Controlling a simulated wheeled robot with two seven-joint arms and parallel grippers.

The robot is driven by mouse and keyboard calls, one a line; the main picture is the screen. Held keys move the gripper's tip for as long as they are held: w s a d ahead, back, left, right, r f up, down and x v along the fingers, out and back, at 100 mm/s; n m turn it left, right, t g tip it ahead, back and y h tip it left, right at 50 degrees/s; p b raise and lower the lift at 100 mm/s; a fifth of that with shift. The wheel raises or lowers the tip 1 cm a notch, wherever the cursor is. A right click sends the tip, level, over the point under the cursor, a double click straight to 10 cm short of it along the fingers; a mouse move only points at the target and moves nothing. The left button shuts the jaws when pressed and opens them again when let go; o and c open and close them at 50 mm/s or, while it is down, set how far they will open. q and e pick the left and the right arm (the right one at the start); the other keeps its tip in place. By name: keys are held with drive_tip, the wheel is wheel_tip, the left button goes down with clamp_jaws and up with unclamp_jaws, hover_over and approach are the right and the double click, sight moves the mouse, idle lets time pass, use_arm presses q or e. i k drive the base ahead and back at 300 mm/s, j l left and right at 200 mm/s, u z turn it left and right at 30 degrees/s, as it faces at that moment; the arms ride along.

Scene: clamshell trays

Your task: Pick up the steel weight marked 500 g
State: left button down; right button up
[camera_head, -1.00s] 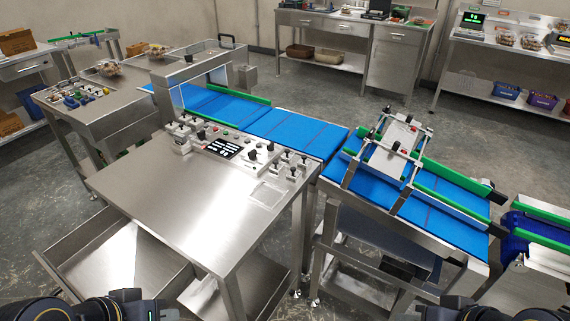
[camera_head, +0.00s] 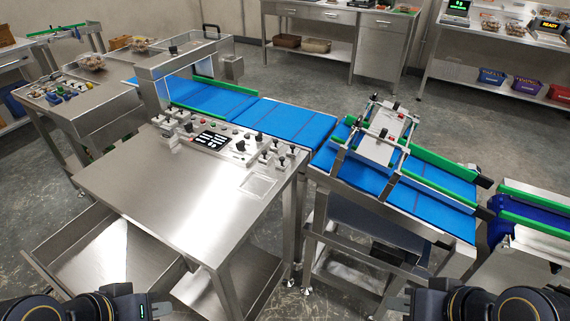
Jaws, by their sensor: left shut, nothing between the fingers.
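Several small steel pieces with dark knobs stand along the far edge of the steel table (camera_head: 165,195). One group (camera_head: 272,158) is at the table's right corner, and another (camera_head: 172,128) is left of the dark display panel (camera_head: 212,140). Any weight markings are too small to read, so I cannot tell which is the 500 g weight. My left gripper (camera_head: 160,309) is at the bottom left, shut and empty, well apart from these pieces. My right gripper (camera_head: 396,304) is at the bottom right, only partly in frame; its jaw state is unclear.
A blue conveyor (camera_head: 285,120) with green rails runs behind and right of the table. A metal frame (camera_head: 382,135) stands over its right section. An open steel bin (camera_head: 105,255) is low at left. The table's near surface is bare. Floor shows between the benches.

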sight(293, 153)
drive_tip(key=u, duration=0.85)
drive_tip(key=i+l+u, duration=0.15)
drive_tip(key=l+u, duration=0.2)
drive_tip(key=i+l+u, duration=0.1)
drive_tip(key=l+u, duration=0.2)
drive_tip(key=l, duration=0.2)
drive_tip(key=i+l+u, duration=0.1)
drive_tip(key=l+u, duration=0.25)
drive_tip(key=l, duration=0.5)
